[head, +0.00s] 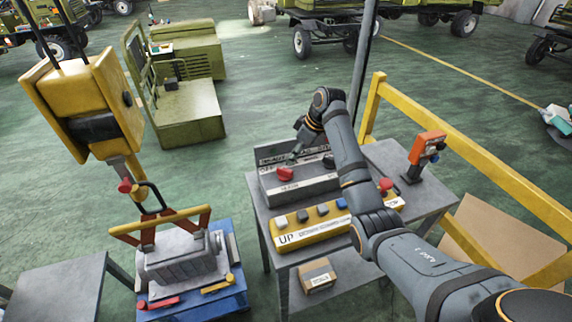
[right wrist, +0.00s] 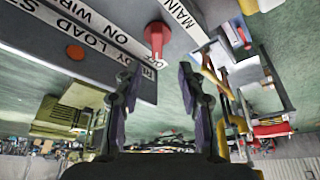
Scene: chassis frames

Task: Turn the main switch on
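The main switch is a red lever knob on a grey control box (head: 318,184). In the right wrist view the red knob (right wrist: 156,38) sits beside a white label strip reading "MAIN", with smaller lettering by its tip. In the head view a red knob (head: 285,173) shows on the box's front left. My right gripper (head: 298,152) is over the back of the box, partly hidden by its own arm. In the right wrist view its two dark fingers (right wrist: 158,82) are apart and empty, with the knob beyond their tips. My left gripper is out of view.
A yellow button panel (head: 309,231) marked "UP" stands in front of the box, with a red button (head: 386,184) near its right end. An orange device (head: 427,147) and a yellow rail (head: 480,175) are to the right. A yellow hoist (head: 90,110) hangs at left.

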